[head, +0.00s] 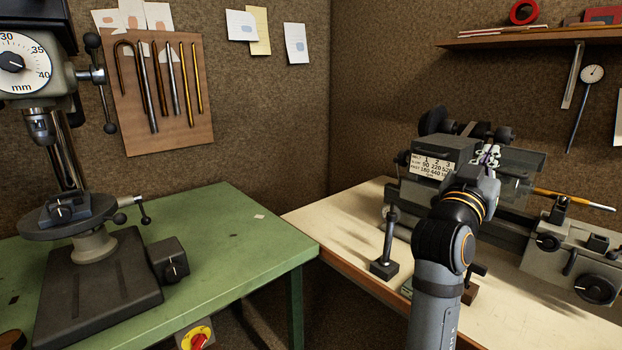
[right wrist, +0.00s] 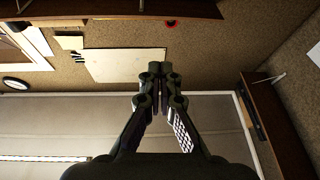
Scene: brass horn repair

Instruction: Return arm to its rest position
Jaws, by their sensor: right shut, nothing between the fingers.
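My right arm (head: 438,285) rises from the bottom of the head view, in front of the small lathe (head: 570,260) on the cream bench. My right gripper (head: 487,156) is at the top of the arm, in front of the lathe's headstock in the picture. In the right wrist view the gripper (right wrist: 157,72) has its fingertips together, with nothing between them. My left arm and gripper are not in view.
A drill press (head: 95,270) stands on the green bench (head: 235,235) at left. An upright post on a block (head: 386,245) stands left of my right arm. A wall shelf (head: 530,35) is above the lathe. The green bench's right part is mostly clear.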

